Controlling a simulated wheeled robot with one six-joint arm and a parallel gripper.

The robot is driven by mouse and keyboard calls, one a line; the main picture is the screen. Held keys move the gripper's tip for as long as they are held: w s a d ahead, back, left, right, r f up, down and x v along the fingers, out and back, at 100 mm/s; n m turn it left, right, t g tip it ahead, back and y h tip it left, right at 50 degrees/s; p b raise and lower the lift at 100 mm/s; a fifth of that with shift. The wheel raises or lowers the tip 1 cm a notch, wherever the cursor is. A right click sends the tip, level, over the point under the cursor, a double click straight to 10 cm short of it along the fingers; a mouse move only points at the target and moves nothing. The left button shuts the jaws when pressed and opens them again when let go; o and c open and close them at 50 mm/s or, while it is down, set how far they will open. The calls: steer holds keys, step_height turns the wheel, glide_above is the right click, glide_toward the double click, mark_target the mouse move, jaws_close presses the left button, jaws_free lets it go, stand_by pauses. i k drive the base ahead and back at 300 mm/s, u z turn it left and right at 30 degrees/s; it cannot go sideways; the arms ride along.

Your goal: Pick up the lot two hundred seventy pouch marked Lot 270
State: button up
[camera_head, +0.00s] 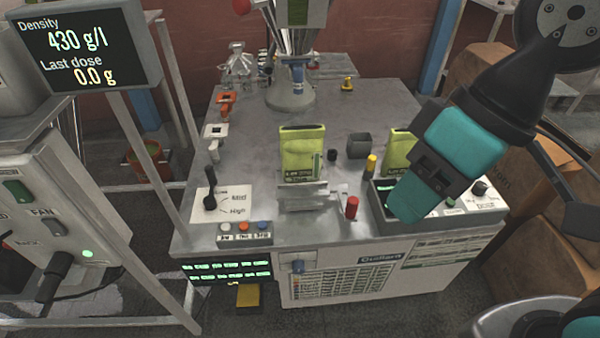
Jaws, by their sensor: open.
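A yellow-green pouch (301,148) stands upright near the middle of the grey machine top, behind a small metal plate. A second yellow-green pouch (397,148) stands further right, partly hidden by my arm. My gripper (413,198), dark with teal parts, reaches in from the upper right. It appears in front of the right pouch, over the control box, and is open. No pouch is seen held in it.
A grey control box (390,225) with knobs sits at the front right. A lever (210,190) is at left. The back right top is clear.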

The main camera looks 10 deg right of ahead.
mark_target(301, 146)
steer(key=k, duration=0.95)
steer(key=u, duration=0.65)
steer(key=i, duration=0.75)
steer(key=u, duration=0.5)
steer(key=i, duration=0.8)
steer(key=z, duration=0.75)
steer(key=i, duration=0.55)
steer(key=z, duration=0.4)
